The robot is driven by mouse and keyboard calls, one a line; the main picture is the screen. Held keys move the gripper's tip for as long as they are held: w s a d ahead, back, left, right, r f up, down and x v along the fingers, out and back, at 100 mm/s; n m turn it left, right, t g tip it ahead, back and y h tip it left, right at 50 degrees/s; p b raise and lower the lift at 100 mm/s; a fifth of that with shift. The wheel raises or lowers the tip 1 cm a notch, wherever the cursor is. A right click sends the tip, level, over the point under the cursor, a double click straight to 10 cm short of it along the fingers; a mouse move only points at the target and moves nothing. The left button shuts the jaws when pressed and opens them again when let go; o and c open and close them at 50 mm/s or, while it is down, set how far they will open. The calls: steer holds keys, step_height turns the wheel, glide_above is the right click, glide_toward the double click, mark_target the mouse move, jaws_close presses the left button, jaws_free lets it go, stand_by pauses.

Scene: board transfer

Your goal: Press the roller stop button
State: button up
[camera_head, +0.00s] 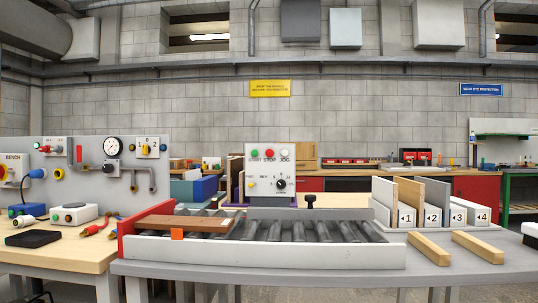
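A pale control box (268,170) stands behind the roller bed (300,230). The red stop button (270,153) is in its top row, the middle one of three, above the label STOP. The green start button (255,153) is on its left and the white jog button (285,153) on its right. A black dial (281,185) and a small yellow button or lamp sit lower on the box. A brown board (185,222) lies on the rollers at the left end. My gripper is not in view. Nothing hides the stop button.
A black knob (310,200) stands at the bed's back edge, right of the box. A rack (425,215) with numbered slots holds boards at the right. Two wooden bars (428,249) lie on the table before it. The left bench (60,255) holds small devices and tools.

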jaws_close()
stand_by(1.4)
